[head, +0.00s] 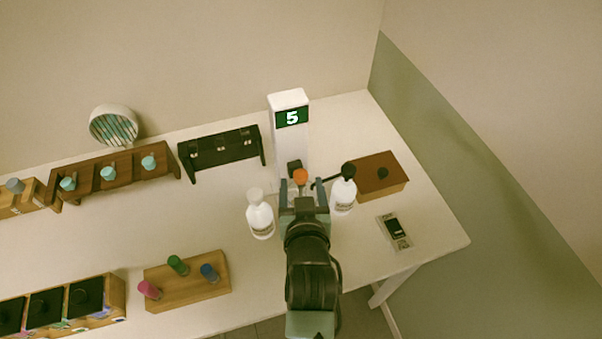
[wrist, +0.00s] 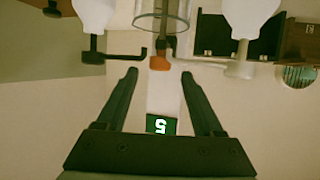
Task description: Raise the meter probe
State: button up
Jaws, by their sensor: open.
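The white meter column (head: 289,140) stands at the back right of the table with a green "5" display (head: 292,116). The probe's orange part (head: 300,176) shows low in front of it, by a small black block (head: 295,166). My gripper (head: 302,186) is open and empty, its fingers on either side of the orange part in the picture. In the wrist view, the orange part (wrist: 159,63) appears just beyond and between the fingertips, beside a clear cylinder (wrist: 165,18). Contact with the fingers is not visible. The probe's lower end is partly hidden.
White pump bottles stand close on the left (head: 260,217) and right (head: 342,193) of my gripper. A brown box (head: 378,175) and a small device (head: 395,229) lie to the right. A black rack (head: 222,150) and a wooden vial block (head: 188,282) are to the left.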

aim_at(301, 177)
jog(key=shift+x, duration=1.75)
grip_shut()
jog(key=shift+r, duration=0.1)
